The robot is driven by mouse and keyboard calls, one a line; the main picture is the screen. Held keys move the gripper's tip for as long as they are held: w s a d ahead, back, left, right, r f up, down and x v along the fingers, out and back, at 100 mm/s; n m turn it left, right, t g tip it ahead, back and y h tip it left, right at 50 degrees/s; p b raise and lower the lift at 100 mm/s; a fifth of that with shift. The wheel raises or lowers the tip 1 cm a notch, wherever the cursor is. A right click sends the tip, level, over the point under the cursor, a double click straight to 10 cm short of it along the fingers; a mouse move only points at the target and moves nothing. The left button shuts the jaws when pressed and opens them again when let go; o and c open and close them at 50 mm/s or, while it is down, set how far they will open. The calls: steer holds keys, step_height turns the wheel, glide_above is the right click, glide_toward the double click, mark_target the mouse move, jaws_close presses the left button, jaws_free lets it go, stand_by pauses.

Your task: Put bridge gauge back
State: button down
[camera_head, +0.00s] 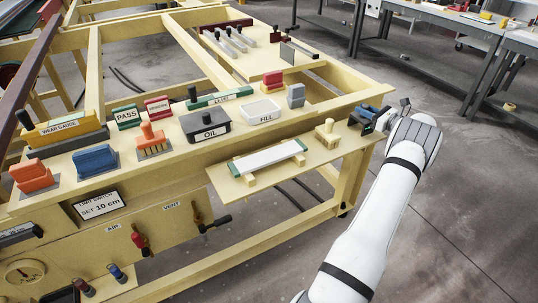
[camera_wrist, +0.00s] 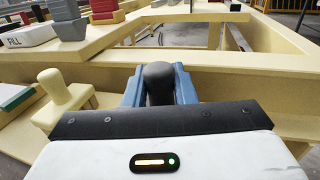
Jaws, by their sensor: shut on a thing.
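My gripper (camera_head: 368,113) is at the right end of the bench, beside the table edge. In the wrist view its blue fingers (camera_wrist: 158,88) are shut on a black rounded knob (camera_wrist: 158,76), seemingly the bridge gauge's handle. The rest of the held thing is hidden behind the fingers and the dark plate of my wrist. No label reading bridge gauge shows. A white bar with green ends (camera_head: 267,158) lies across two wooden blocks on the lower shelf; its end shows at the left of the wrist view (camera_wrist: 14,97).
A wooden knobbed piece (camera_head: 327,133) stands left of my gripper. The white FILL tray (camera_head: 263,111), black OIL block (camera_head: 206,124) and green LEVEL piece (camera_head: 219,99) are farther left. Red and grey blocks stand behind. Wooden frame rails (camera_wrist: 235,74) lie ahead of the fingers.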

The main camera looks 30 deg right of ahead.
steer(key=shift+f, duration=0.25)
steer(key=c, duration=1.1)
jaws_free()
steer(key=shift+o, duration=0.3)
steer(key=shift+o, duration=1.2)
steer(key=b+v, duration=0.1)
steer(key=v, duration=0.6)
steer(key=shift+s+d, duration=0.1)
steer(key=shift+s, duration=0.3)
steer(key=shift+f, duration=0.1)
